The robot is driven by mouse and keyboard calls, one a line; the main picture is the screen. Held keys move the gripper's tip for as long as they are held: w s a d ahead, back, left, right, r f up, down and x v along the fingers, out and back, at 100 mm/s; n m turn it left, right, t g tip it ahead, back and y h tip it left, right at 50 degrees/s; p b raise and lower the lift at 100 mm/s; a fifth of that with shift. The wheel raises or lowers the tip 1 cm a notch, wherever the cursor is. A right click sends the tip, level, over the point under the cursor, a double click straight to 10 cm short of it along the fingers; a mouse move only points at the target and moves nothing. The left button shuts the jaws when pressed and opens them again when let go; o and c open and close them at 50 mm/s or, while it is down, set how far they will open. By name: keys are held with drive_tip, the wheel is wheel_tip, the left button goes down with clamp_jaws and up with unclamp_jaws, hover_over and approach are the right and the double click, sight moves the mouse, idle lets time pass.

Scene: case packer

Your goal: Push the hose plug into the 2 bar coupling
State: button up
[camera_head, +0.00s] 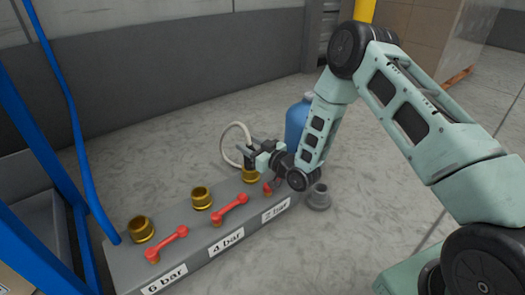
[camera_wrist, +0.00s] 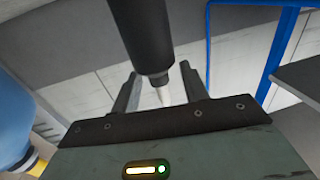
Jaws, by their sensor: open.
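The 2 bar coupling (camera_head: 250,175) is a brass socket at the right end of the grey manifold block (camera_head: 190,255), behind the "2 bar" label (camera_head: 275,211). The black hose plug (camera_head: 249,158) stands over it, with a pale hose (camera_head: 227,136) looping up behind. I cannot tell how deep the plug sits. My gripper (camera_head: 250,150) is at the plug, coming from the right. In the wrist view, the dark plug (camera_wrist: 145,35) with a pale tip lies between the two spread fingers (camera_wrist: 160,92) of my gripper. Gaps show beside it.
The brass 4 bar (camera_head: 201,198) and 6 bar (camera_head: 141,229) couplings look empty, with red levers in front. A blue cylinder (camera_head: 296,125) stands behind my gripper. A grey cup-like part (camera_head: 319,196) is right of the block. Blue posts (camera_head: 35,140) stand left.

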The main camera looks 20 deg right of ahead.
drive_tip(key=p+v, duration=0.8)
drive_tip(key=v, duration=0.9)
drive_tip(key=shift+p, duration=0.3)
drive_tip(key=w+a+r+n+g+p, duration=0.2)
drive_tip(key=w+a+r+g+p, duration=0.2)
drive_tip(key=a+r, duration=0.4)
drive_tip(key=s+a+r+g+h+p, duration=0.2)
drive_tip(key=a+r+p, duration=0.1)
drive_tip(key=r, duration=0.3)
drive_tip(key=s+a+r+g+h+p, duration=0.1)
drive_tip(key=s+a+r+g+p, duration=0.15)
drive_tip(key=r, duration=0.45)
drive_tip(key=s+r+g+h+p, duration=0.2)
drive_tip(key=s+r+g+p, duration=0.2)
drive_tip(key=s+r, duration=0.75)
drive_tip(key=s+r+g+h+p, duration=0.35)
drive_tip(key=s+r, duration=0.55)
drive_tip(key=s, duration=0.6)
wheel_tip(320, 180, up, 37)
drive_tip(key=p, duration=3.7)
drive_tip(key=shift+a+y, duration=0.35)
drive_tip(key=shift+y, duration=0.1)
